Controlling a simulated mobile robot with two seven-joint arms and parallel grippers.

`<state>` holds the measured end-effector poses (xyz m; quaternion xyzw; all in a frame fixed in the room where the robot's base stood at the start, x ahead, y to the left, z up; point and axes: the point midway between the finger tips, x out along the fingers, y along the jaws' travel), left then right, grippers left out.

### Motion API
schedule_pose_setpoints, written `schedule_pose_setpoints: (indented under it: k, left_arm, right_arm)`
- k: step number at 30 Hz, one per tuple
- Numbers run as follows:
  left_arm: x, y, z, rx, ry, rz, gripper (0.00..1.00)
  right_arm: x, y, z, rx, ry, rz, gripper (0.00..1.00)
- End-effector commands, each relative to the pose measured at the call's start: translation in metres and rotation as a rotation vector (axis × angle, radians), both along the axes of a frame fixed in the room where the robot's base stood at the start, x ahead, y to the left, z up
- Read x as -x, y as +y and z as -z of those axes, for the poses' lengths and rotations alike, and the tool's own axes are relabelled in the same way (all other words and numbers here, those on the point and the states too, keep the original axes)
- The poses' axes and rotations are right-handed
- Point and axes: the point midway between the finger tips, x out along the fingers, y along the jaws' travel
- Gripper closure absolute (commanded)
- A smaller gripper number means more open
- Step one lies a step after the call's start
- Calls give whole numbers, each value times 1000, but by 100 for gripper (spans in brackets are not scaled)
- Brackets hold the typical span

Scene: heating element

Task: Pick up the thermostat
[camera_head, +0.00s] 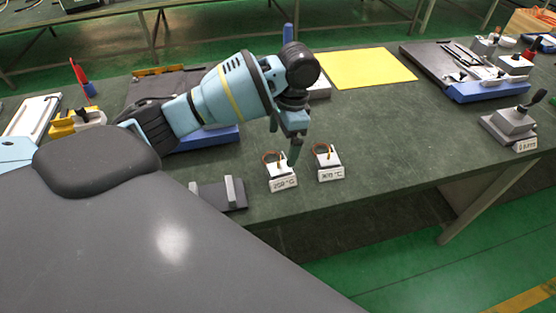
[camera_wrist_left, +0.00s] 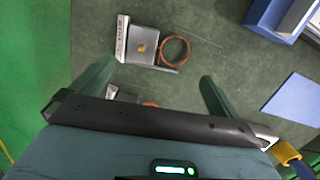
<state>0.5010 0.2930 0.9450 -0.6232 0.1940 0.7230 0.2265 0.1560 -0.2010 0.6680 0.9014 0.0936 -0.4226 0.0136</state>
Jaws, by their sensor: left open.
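Two small white-labelled devices with copper-coloured loops, which look like thermostats, stand side by side near the front edge of the table. One is the left device (camera_head: 283,182) and the other the right device (camera_head: 330,174); their label text is too small to read. My left gripper (camera_head: 295,153) points down just above and behind them, close to the left one. In the left wrist view one device (camera_wrist_left: 143,46) with its copper loop (camera_wrist_left: 175,51) lies beyond the open, empty fingers (camera_wrist_left: 155,78). A second device (camera_wrist_left: 124,94) is mostly hidden by the gripper body. My right gripper is out of view.
A dark plate with light bars (camera_head: 218,194) lies left of the devices. A yellow sheet (camera_head: 368,68) lies further back. A grey block with a lever (camera_head: 512,124) and a blue tray (camera_head: 490,88) stand at the right. The table right of the devices is clear.

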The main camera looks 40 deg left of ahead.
Motion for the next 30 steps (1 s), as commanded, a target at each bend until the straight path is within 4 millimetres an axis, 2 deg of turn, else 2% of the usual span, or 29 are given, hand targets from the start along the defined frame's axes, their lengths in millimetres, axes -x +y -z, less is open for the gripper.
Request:
schedule_pose_setpoints:
  k: [2, 8, 19, 28, 30]
  left_arm:
    - [2, 1, 10, 0, 5, 0, 0]
    - [3, 1, 14, 0, 1, 1, 0]
    - [12, 6, 58, 0, 1, 1, 0]
    - [12, 6, 61, -1, 0, 1, 0]
    - [12, 6, 61, -1, 0, 2, 9]
  right_arm:
    - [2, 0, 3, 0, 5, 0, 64]
    - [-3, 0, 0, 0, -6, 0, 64]
    - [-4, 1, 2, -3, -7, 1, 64]
    - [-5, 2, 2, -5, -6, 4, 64]
    - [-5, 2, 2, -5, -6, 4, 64]
